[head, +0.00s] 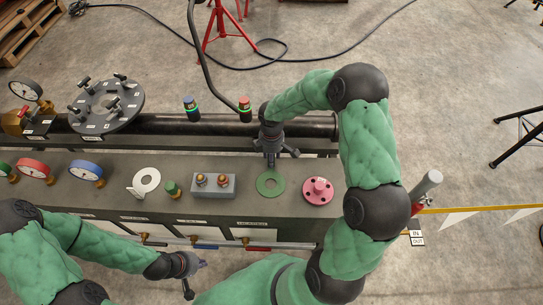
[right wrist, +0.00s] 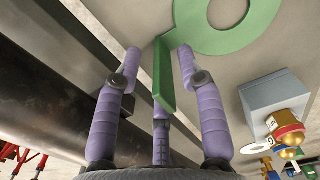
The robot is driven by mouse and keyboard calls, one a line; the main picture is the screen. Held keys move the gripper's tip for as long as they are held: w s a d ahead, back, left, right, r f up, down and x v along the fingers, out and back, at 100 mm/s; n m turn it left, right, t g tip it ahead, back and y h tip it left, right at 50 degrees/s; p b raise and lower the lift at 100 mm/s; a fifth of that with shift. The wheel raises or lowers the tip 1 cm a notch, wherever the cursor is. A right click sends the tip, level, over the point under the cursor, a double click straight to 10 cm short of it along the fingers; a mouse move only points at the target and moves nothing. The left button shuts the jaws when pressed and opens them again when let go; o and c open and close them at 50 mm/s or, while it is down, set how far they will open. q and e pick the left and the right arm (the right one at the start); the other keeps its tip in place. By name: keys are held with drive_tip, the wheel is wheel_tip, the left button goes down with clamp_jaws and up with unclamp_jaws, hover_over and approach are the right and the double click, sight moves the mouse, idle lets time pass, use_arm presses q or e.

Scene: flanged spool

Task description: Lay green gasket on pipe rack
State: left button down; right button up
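The green gasket (head: 270,190), a flat ring with a tab, lies on the grey bench below my right gripper (head: 275,155). In the right wrist view the gasket (right wrist: 268,30) shows its ring at the top and its upright tab between the gripper's fingers (right wrist: 160,75). The fingers are spread, with a gap visible beside the tab. A long dark pipe (head: 215,125) runs along the back of the bench; I cannot tell which part there is the pipe rack. My left gripper (head: 196,276) is open and empty in front of the bench.
A pink flange (head: 318,191) stands right of the gasket, a grey block with brass fittings (head: 214,187) left. Further left are a white gasket (head: 147,181), gauges (head: 87,172) and a dark flanged disc (head: 106,105). Two capped posts (head: 245,110) stand near the pipe.

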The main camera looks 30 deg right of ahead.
drive_tip(key=shift+r, duration=0.1)
wheel_tip(320, 180, up, 12)
idle(0.5)
idle(0.4)
